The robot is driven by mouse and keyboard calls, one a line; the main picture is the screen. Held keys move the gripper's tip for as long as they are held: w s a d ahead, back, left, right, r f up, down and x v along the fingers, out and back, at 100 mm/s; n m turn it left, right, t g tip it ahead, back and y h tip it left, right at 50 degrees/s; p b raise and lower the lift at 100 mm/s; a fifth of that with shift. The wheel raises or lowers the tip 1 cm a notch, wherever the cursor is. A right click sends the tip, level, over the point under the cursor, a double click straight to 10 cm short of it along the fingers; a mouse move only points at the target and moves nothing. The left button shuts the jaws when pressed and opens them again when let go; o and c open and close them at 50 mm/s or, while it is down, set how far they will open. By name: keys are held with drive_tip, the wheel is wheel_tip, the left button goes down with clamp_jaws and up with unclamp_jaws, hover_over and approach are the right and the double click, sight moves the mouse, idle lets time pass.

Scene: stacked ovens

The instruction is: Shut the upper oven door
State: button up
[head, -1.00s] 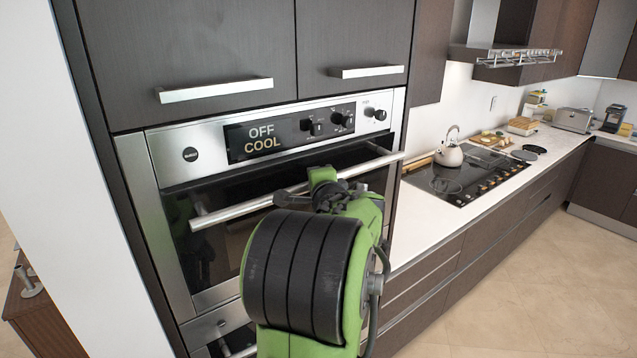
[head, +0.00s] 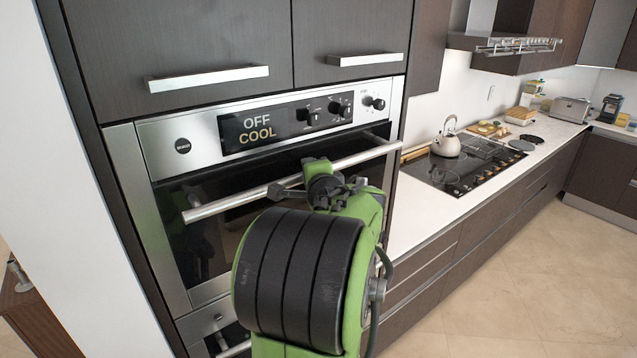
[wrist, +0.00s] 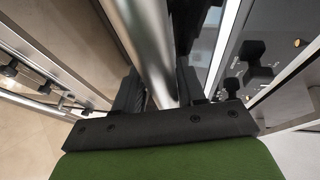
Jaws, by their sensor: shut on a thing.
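The upper oven door (head: 205,245) has a dark glass front and a long steel bar handle (head: 235,202). In the head view a dark gap shows between the door top and the control panel, so the door looks slightly ajar; how far is hard to tell. My gripper (head: 322,182) is at the middle of the handle, partly hidden by my arm, which also covers the right part of the door. In the wrist view the handle (wrist: 148,40) runs between the two black fingers of my gripper (wrist: 158,85), which is shut on it.
The control panel (head: 270,125) with knobs and an "OFF COOL" display is above the door. Cabinets (head: 180,35) with bar handles are higher up. The lower oven (head: 212,325) is below. A counter (head: 425,215) with a cooktop (head: 465,165) and kettle (head: 446,140) extends right. Floor at right is clear.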

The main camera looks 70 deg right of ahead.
drive_tip(key=b+v, duration=0.2)
drive_tip(key=v, duration=1.2)
drive_tip(key=shift+a, duration=0.15)
